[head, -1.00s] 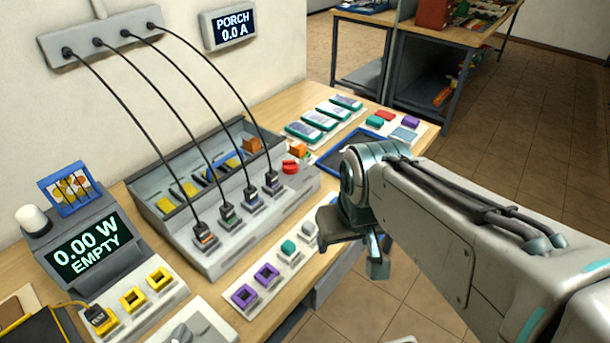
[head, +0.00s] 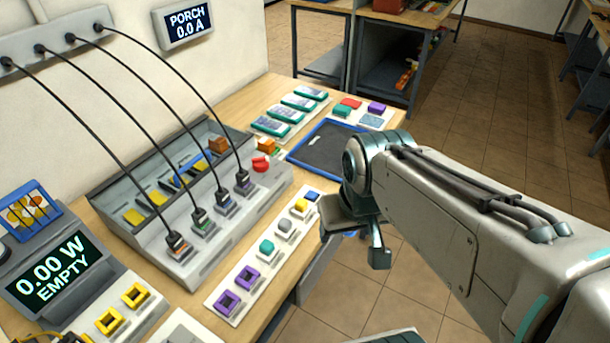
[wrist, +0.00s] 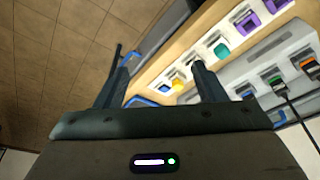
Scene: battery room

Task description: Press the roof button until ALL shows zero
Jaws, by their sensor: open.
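A wall display (head: 187,21) reads "PORCH 0.0 A"; no display reading ALL is in view. A pale strip (head: 233,312) at the bench's front edge carries two purple square frames, then a teal button (head: 267,246), a grey button (head: 286,226), a yellow button (head: 300,205) and a blue button (head: 312,196). I cannot tell which control is the roof button. My gripper (head: 356,240) hangs right of the strip, apart from it. In the wrist view my gripper (wrist: 162,82) is open and empty, with the yellow button (wrist: 178,84) and teal button (wrist: 221,50) beyond the fingers.
A grey console (head: 200,268) with several plugged cables and a red knob (head: 261,163) stands behind the strip. A tilted display (head: 48,270) reads "0.00 W EMPTY". A blue-rimmed dark tray (head: 318,160) lies farther back.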

